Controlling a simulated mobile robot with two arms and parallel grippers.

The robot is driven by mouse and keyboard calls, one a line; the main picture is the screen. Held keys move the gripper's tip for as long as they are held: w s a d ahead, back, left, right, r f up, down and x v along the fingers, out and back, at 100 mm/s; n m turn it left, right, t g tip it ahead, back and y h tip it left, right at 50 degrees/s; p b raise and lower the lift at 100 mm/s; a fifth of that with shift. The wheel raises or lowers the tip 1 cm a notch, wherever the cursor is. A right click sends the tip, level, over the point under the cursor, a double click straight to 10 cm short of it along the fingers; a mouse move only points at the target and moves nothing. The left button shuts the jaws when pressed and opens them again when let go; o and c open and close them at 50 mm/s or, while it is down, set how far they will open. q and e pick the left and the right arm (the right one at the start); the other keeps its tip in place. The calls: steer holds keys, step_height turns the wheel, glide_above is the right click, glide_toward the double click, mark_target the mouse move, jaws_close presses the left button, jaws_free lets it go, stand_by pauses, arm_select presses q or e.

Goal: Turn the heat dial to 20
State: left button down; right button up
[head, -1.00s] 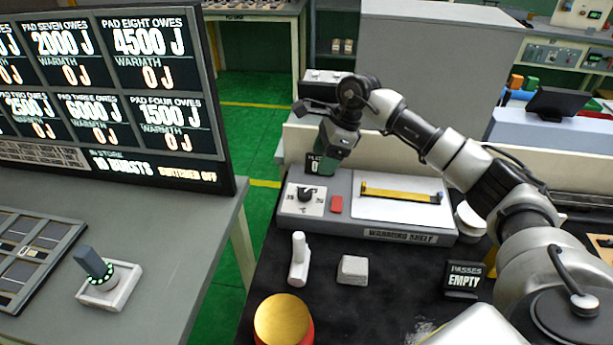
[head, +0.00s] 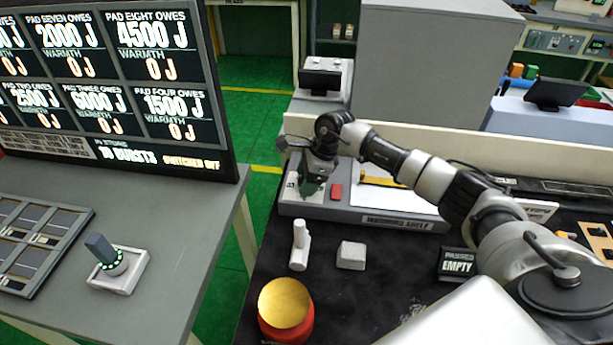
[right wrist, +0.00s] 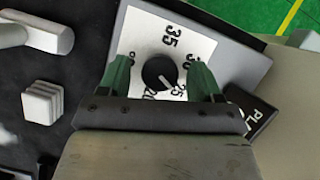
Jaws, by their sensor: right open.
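The heat dial (right wrist: 160,73) is a black round knob on a white plate (right wrist: 150,28) printed with numbers such as 35, 30, 25 and 20. A pale mark on the knob points near 25 in the right wrist view. My right gripper (right wrist: 161,80) is open, with a green finger on each side of the knob; I cannot tell whether they touch it. In the head view my right gripper (head: 309,187) is over the left end of the grey warming shelf (head: 330,211) and hides the dial. My left gripper is not in view.
A red button (head: 336,191) sits right of the dial plate. A scoreboard (head: 115,85) stands left.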

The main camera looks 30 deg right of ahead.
steer(key=c, duration=0.9)
steer(key=shift+m, duration=0.3)
steer(key=m+t, duration=0.1)
steer(key=m, duration=0.2)
steer(key=m+t+h+b, duration=0.1)
steer(key=m, duration=0.2)
steer(key=shift+a+r+m+t+h+b, duration=0.1)
steer(key=shift+m+t+h+b, duration=0.15)
steer(key=shift+m+h+b, duration=0.75)
steer(key=shift+m+t+h+b, duration=0.1)
steer(key=shift+m+t+h, duration=0.15)
steer(key=shift+m, duration=1.45)
steer(key=o, duration=0.9)
